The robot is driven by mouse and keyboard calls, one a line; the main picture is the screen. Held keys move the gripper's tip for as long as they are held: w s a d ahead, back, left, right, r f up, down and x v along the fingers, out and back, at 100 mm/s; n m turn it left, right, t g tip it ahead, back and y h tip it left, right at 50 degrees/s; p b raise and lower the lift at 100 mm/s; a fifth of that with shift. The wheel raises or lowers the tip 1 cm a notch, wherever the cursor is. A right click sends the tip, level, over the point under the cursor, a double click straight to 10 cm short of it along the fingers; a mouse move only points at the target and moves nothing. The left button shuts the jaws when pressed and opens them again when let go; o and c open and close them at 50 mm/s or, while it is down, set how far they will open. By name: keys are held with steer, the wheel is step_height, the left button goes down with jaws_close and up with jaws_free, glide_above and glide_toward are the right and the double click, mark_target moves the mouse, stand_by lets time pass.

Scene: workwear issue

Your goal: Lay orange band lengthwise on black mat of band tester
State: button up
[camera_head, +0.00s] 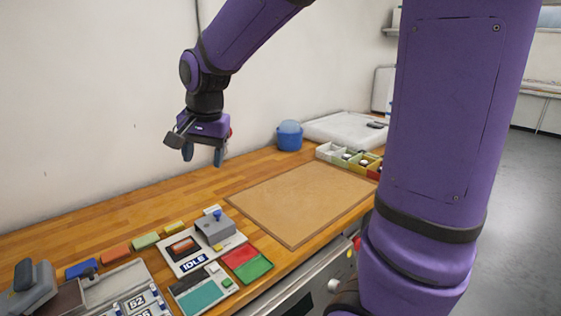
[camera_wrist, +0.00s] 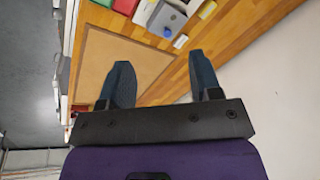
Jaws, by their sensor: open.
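The band tester (camera_head: 210,262) is a pale panel reading IDLE, with a grey block and blue knob at its back right. Its black mat (camera_head: 172,252) carries an orange-red strip (camera_head: 183,246), which looks like the orange band lying along the mat; details are too small to be sure. A flat orange piece (camera_head: 117,250) also lies on the bench to the left. My gripper (camera_head: 203,155) is open and empty, high above the back of the bench. In the wrist view my gripper (camera_wrist: 163,78) shows wide-apart fingers, with the tester (camera_wrist: 167,18) at the top.
A bare brown board (camera_head: 300,200), a blue tub (camera_head: 289,138) and small bins (camera_head: 345,158) are further right.

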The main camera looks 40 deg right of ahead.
steer(key=s+d+r+n+t, duration=0.1)
steer(key=s+n, duration=0.3)
steer(key=s, duration=0.6)
steer(key=s+d+r+n+t, duration=0.1)
steer(key=s+r+n, duration=0.2)
steer(key=s, duration=0.8)
steer(key=shift+s+d+r+n+t, duration=0.3)
steer(key=shift+r+n, duration=0.05)
steer(key=shift+n, duration=0.75)
